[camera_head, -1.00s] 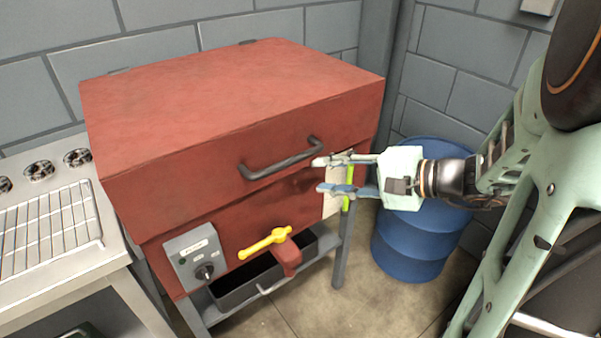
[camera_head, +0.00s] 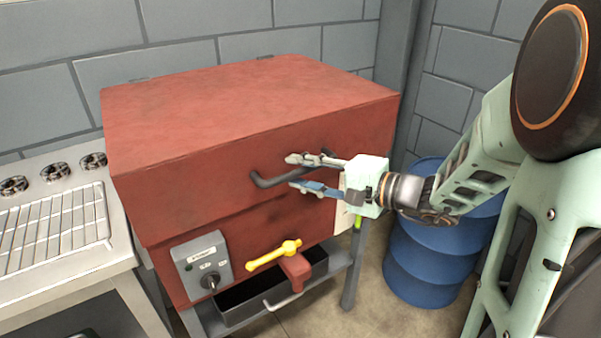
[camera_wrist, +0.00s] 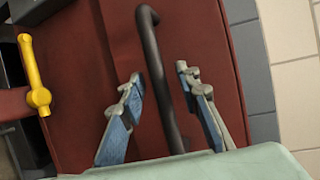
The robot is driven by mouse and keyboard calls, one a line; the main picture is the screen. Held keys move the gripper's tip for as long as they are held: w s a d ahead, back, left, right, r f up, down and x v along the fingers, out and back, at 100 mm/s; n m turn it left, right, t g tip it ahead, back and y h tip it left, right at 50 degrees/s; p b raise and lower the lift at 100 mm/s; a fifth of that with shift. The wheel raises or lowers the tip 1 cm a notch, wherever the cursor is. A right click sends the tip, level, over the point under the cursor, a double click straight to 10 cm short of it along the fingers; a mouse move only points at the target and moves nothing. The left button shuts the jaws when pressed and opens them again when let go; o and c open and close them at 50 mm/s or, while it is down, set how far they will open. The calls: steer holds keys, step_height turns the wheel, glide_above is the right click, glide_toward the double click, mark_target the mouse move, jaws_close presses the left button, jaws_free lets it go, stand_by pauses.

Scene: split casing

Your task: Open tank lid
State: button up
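The red tank (camera_head: 290,222) stands against the wall, and its red lid (camera_head: 250,105) is down. A dark bar handle (camera_head: 268,181) is fixed to the lid's front face. My gripper (camera_head: 291,173) is open at the right part of the handle. In the wrist view the handle (camera_wrist: 152,60) runs between the two open fingers (camera_wrist: 157,92), with a gap on each side. I see no contact between the fingers and the bar. The handle's right end is partly hidden by my gripper in the head view.
A yellow valve lever (camera_head: 275,255) and a grey control box (camera_head: 202,265) are on the tank's lower front. A blue drum (camera_head: 425,260) stands at right, close to my arm. A steel counter with a wire rack (camera_head: 50,235) is at left.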

steer(key=shift+w+a, duration=0.1)
steer(key=shift+a, duration=0.05)
jaws_close()
stand_by(0.4)
